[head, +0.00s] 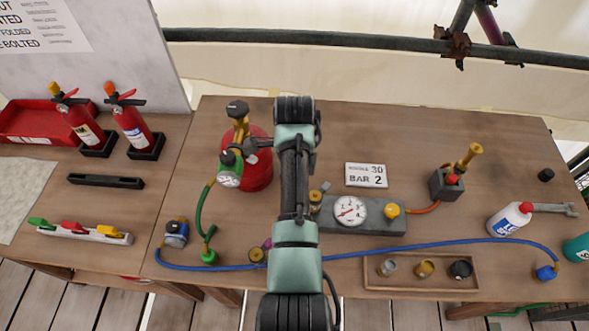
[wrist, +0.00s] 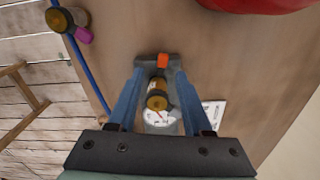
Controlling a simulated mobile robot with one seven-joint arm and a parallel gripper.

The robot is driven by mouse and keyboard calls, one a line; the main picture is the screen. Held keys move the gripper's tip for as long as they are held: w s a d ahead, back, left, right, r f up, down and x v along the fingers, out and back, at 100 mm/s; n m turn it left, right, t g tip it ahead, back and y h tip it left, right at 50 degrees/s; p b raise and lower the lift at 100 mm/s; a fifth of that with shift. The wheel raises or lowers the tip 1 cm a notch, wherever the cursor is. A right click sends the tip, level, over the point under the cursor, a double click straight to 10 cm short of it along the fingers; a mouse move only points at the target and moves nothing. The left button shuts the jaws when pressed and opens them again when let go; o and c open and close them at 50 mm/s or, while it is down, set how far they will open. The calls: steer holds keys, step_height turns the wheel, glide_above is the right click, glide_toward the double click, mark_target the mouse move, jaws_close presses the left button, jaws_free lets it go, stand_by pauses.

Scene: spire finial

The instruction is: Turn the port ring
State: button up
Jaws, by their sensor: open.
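The grey gauge block (head: 378,215) lies on the table, with a white round dial (head: 350,211) on top. It also shows in the wrist view (wrist: 144,72). No ring is labelled, so I cannot tell for sure that this is the port ring. My gripper (wrist: 159,76) is open, its blue fingers on either side of this fitting with gaps visible. In the head view my arm hides the gripper.
A red cylinder (head: 259,172) with a green-hosed valve stands left of my arm. A blue hose (head: 430,245) crosses the table's front. A small tray (head: 420,284) of fittings, a brass-topped block (head: 446,184) and a white bottle (head: 510,219) are to the right.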

step_height(320, 180, up, 7)
steer(key=shift+f, duration=0.2)
stand_by(0.5)
steer(key=w+r+n+t, duration=0.4)
steer(key=w+r+t, duration=0.1)
steer(key=r, duration=0.3)
steer(key=w+r+n+t, duration=0.3)
steer(key=w+r+t, duration=0.2)
steer(key=r, duration=0.4)
step_height(320, 180, up, 19)
steer(key=s+d+n+t, duration=0.2)
steer(key=n+t, duration=0.4)
steer(key=t, duration=0.1)
steer(key=s+r+n+t, duration=0.6)
steer(key=s+r+t, duration=0.4)
steer(key=s+r, duration=1)
steer(key=shift+d+r+n, duration=0.4)
steer(key=shift+d, duration=0.05)
